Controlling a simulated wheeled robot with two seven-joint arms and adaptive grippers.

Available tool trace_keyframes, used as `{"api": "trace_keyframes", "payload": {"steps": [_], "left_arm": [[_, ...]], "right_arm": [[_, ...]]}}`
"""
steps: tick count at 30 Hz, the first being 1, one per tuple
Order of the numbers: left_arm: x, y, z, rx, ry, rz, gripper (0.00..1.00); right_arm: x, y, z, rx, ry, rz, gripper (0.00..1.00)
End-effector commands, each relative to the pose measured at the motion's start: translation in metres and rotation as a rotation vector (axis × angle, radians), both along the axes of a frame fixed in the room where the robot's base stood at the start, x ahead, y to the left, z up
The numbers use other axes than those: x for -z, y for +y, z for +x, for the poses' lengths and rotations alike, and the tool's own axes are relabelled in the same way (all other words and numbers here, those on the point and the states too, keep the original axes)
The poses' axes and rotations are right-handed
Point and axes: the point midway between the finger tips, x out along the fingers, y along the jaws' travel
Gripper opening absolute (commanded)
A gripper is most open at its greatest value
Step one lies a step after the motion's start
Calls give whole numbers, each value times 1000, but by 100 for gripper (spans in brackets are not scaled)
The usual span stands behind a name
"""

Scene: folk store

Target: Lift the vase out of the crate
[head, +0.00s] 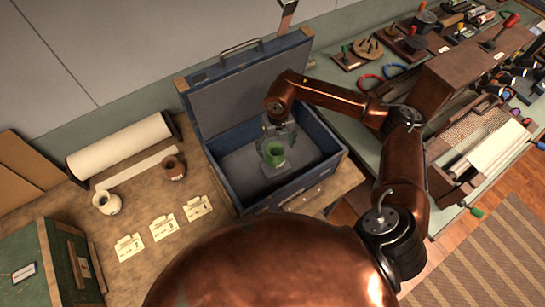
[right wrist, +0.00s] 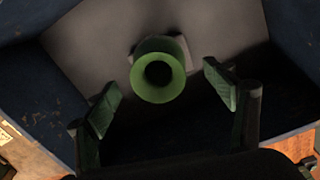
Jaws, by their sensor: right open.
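A green vase (head: 274,154) stands inside the open blue crate (head: 331,158), on a grey lining. In the right wrist view the vase (right wrist: 158,77) shows its round mouth facing the camera. My right gripper (head: 275,140) is inside the crate, right at the vase. In the right wrist view its two open fingers (right wrist: 168,95) stand apart on either side of the vase, with gaps to both sides. The fingers are not touching the vase there. The vase's base is partly hidden below its rim. My left gripper is not in view.
The crate's raised lid (head: 245,85) stands behind it. A cream vase (head: 107,202) and a brown vase (head: 173,168) stand left of the crate near several paper cards (head: 163,228). A paper roll (head: 119,145) lies behind them. A cluttered bench (head: 350,98) is at right.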

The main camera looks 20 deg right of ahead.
Motion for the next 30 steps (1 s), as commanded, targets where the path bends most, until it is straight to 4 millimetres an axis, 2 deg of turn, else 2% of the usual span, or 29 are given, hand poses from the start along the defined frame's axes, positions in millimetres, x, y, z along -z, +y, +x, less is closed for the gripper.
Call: {"api": "trace_keyframes", "payload": {"steps": [7,13,21,28,30], "left_arm": [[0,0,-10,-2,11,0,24],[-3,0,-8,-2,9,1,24],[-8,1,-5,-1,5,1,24],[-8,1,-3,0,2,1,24],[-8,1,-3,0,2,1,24]], "right_arm": [[23,-2,-1,5,2,-1,77],[39,2,-1,3,2,2,77],[75,5,0,1,2,2,77],[78,5,1,-1,0,1,77],[78,5,1,-1,0,2,72]]}}
